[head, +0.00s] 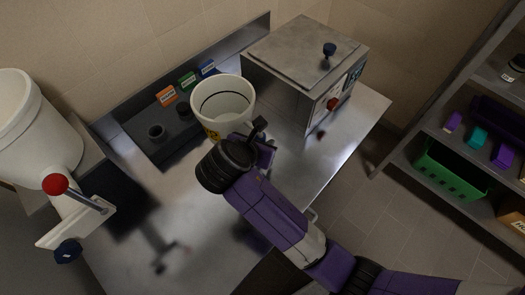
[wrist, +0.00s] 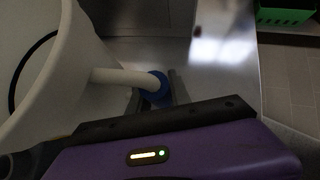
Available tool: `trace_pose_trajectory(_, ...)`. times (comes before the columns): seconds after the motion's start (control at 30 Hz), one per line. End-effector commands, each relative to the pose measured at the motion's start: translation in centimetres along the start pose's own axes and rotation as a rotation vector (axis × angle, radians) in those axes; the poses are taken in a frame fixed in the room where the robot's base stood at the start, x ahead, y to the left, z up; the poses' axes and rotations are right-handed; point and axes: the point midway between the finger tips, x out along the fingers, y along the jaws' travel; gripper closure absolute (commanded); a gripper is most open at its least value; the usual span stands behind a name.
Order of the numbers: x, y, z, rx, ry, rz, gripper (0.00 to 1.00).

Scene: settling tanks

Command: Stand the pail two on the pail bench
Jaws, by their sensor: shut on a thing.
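A white pail (head: 222,104) with a yellow label shows in the head view above the steel bench (head: 185,222), in front of the dark tray. I cannot tell whether its base touches anything. In the wrist view the pail (wrist: 45,75) fills the left side, and a white handle (wrist: 115,76) with a blue part (wrist: 158,88) runs out from it. My gripper (wrist: 157,94) is shut on the handle at the blue part. In the head view my gripper (head: 256,139) is at the pail's right side. No number on the pail is readable.
A steel box (head: 300,75) with a lidded top stands at the bench's back right. A dark tray (head: 152,135) holds small dark cups, with coloured blocks behind. A white vessel (head: 35,125) with a red-knobbed valve is at left. Shelves with a green basket (head: 447,172) stand right. The front bench is clear.

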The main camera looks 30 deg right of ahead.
Motion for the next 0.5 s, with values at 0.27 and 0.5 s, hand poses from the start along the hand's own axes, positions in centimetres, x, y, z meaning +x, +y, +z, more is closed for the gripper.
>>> trace_pose_trajectory(0.27, 1.4, 0.0, -1.4, 0.000, -0.001, 0.000, 1.00)
trace_pose_trajectory(0.5, 3.7, 0.0, -3.6, -0.001, -0.001, 0.000, 1.00)
